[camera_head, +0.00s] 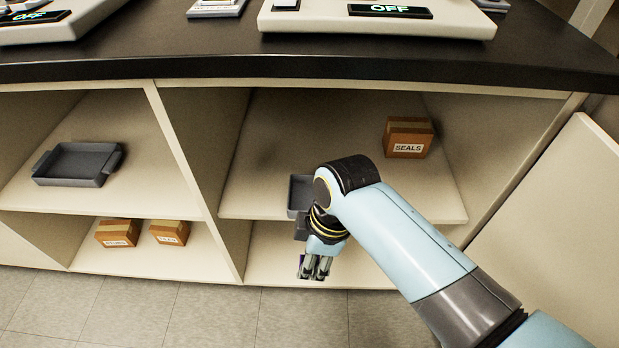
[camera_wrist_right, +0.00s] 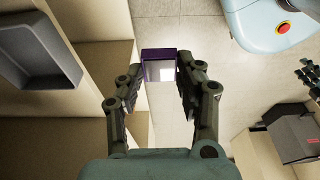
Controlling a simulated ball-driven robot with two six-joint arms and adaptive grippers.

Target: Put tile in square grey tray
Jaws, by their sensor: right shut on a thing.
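The tile (camera_wrist_right: 160,67) is a pale, shiny square plate with a purple edge. My right gripper (camera_wrist_right: 163,85) is shut on it, with the tile between the fingertips. In the head view the right gripper (camera_head: 314,270) hangs low in front of the middle bay, and only a purple sliver of the tile (camera_head: 301,258) shows. The square grey tray (camera_head: 297,196) sits on the middle bay's upper shelf, mostly hidden behind my right arm. A grey tray (camera_wrist_right: 42,47) shows at the upper left of the wrist view, apart from the tile. Dark jointed fingers (camera_wrist_right: 310,75) at the wrist view's right edge look like my left gripper, cut off.
Another grey tray (camera_head: 77,163), with raised ends, stands on the left bay's shelf. A SEALS box (camera_head: 408,138) stands at the back right of the middle shelf. Two cartons (camera_head: 118,232) (camera_head: 170,232) sit lower left. The dark counter edge (camera_head: 300,68) overhangs the shelves.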

